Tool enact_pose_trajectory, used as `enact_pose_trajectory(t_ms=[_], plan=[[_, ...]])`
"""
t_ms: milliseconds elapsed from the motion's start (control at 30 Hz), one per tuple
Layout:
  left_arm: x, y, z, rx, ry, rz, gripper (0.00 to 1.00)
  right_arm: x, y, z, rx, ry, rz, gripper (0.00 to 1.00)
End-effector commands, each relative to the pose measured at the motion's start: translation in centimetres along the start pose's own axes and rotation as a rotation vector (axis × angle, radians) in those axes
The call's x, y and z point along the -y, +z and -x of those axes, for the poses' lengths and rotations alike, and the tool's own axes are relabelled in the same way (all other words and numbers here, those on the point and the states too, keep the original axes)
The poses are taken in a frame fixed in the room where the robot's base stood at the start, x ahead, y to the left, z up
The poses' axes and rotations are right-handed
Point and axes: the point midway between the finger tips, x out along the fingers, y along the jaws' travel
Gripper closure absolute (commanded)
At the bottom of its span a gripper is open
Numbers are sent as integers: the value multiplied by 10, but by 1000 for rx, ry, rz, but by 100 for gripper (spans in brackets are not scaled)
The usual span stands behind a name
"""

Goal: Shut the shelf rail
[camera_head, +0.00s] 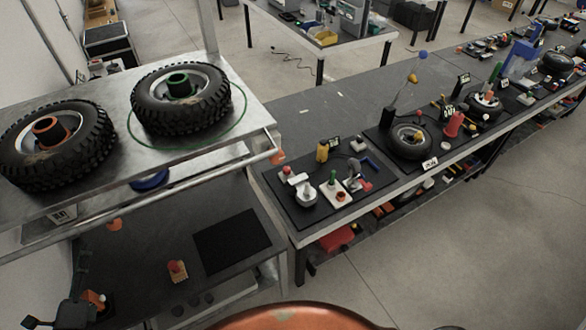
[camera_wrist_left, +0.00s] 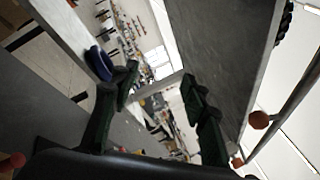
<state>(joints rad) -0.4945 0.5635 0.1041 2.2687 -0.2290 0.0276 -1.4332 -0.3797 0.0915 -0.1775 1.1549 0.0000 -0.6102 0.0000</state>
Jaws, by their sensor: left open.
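The metal shelf (camera_head: 120,98) stands at the left in the head view, with two black tyres on its top. Its silver rail (camera_head: 200,178) runs along the front edge, with an orange end piece (camera_head: 278,157) at the right. In the left wrist view the rail (camera_wrist_left: 302,95) slants at the right, beside the dark shelf panel (camera_wrist_left: 225,50), with an orange knob (camera_wrist_left: 259,120) near it. My left gripper (camera_wrist_left: 160,80) is open with nothing between its fingers. In the head view it shows partly at the bottom left (camera_head: 72,312), apart from the rail. My right gripper is out of view.
Wheels with a green hub (camera_head: 178,84) and an orange hub (camera_head: 50,130) lie on the shelf top. A lower surface holds a black mat (camera_head: 232,240) and a small red-topped part (camera_head: 177,270). A long workbench (camera_head: 330,120) with several parts stands at the right.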

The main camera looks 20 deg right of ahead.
Motion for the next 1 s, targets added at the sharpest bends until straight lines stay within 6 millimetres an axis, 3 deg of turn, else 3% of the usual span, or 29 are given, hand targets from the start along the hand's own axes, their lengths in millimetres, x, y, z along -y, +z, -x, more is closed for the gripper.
enact_pose_trajectory(t_ms=[33, 200, 400, 567, 1000], plan=[[23, 3, -2, -23, -100, -142, 59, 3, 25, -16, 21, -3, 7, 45], [92, -1, 9, -50, -418, -554, 59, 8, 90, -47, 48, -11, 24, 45], [128, -10, 26, -39, -626, -791, 59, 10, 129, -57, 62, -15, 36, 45], [140, -13, 22, -33, -664, -828, 59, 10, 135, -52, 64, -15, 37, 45], [173, -30, -27, -32, -662, -824, 59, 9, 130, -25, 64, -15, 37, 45]])
